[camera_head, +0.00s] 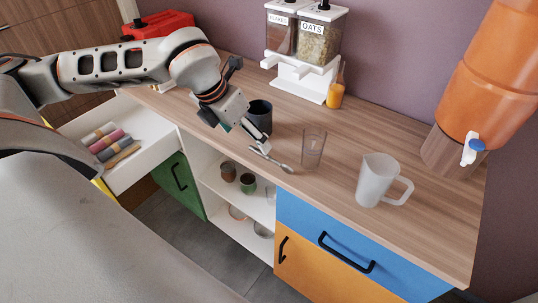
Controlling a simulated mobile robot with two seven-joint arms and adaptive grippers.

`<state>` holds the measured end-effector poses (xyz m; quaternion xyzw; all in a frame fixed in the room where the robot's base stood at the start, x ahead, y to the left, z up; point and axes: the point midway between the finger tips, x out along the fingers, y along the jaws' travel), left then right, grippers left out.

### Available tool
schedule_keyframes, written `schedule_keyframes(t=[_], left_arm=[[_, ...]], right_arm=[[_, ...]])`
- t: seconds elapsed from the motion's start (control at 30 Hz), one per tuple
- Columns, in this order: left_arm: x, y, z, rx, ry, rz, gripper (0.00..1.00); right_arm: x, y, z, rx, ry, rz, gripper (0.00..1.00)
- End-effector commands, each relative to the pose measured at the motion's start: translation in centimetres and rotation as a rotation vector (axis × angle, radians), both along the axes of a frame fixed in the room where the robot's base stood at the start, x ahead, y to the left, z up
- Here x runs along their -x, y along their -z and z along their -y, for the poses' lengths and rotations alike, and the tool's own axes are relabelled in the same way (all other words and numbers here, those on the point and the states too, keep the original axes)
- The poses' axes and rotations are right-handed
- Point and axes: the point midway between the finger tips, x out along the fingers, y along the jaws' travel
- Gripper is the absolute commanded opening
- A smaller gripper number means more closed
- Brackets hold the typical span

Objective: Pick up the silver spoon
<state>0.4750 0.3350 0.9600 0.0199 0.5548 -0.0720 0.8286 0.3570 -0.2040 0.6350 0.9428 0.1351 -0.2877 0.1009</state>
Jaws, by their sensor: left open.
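The silver spoon (271,159) lies on the wooden countertop close to its front edge, with its bowl end toward the right. My left gripper (244,133) reaches in from the left and points down at the counter. It is open, and one fingertip is close to the handle end of the spoon. I cannot tell whether it touches the spoon. My right gripper is not in view.
A dark cup (260,113) stands right beside the gripper. A clear glass (313,148) is to the right of the spoon, and a frosted jug (375,182) further right. A cereal dispenser (303,50) stands behind. An open drawer (150,160) is at the left.

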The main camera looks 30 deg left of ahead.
Motion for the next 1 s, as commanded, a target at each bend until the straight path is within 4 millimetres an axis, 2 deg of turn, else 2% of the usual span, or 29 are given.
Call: schedule_keyframes(t=[0.53,0.87,1.0], left_arm=[[-2.5,6.1,1.1,0.003,0.003,-0.004,0.82],[-2.7,6.7,1.1,0.003,0.003,-0.002,0.82],[-2.7,6.7,1.1,0.003,0.003,-0.002,0.46]], right_arm=[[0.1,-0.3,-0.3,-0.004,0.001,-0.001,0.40],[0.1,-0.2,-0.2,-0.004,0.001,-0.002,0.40],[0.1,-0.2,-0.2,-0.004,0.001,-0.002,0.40]])
